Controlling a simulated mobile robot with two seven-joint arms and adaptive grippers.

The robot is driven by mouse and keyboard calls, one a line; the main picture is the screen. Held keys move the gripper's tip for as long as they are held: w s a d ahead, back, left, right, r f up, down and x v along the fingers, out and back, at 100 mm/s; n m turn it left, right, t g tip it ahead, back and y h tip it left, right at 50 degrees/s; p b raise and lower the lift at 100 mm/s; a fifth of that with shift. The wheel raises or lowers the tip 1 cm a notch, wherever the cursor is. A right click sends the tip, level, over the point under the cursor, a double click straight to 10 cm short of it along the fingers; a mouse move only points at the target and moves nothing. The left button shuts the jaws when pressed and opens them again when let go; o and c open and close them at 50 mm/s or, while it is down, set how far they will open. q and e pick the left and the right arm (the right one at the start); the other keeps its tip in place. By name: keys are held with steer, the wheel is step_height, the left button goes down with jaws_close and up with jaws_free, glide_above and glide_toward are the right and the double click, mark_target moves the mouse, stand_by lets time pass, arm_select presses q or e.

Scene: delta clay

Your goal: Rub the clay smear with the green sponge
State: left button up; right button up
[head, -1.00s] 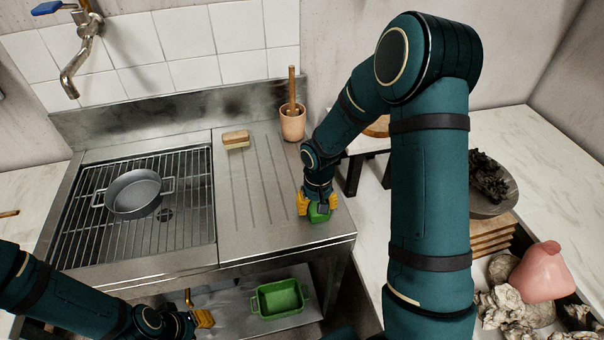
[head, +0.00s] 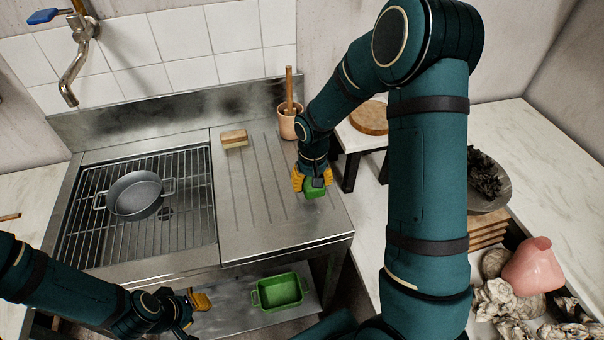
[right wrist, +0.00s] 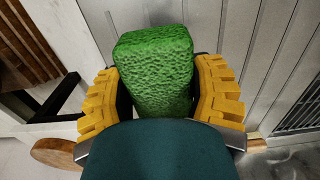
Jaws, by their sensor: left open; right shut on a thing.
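The green sponge (head: 315,187) is in my right gripper (head: 312,182), at the right side of the steel drainboard (head: 255,225). The right wrist view shows the sponge (right wrist: 155,70) upright between the yellow fingers of my right gripper (right wrist: 158,98), which is shut on it. I cannot tell whether the sponge touches the drainboard. I cannot make out a clay smear on the board; the sponge and gripper hide part of it. My left gripper (head: 200,301) is open and empty, low in front of the sink unit.
A grey pan (head: 135,194) sits on the sink rack. A wooden brush (head: 234,138) and a clay-coloured pot (head: 287,126) with a wooden handle stand behind on the drainboard. A green tray (head: 279,291) lies on the lower shelf. The grooved middle of the drainboard is clear.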

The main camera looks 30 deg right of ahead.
steer(key=shift+r+p, duration=0.6)
steer(key=shift+r, duration=0.65)
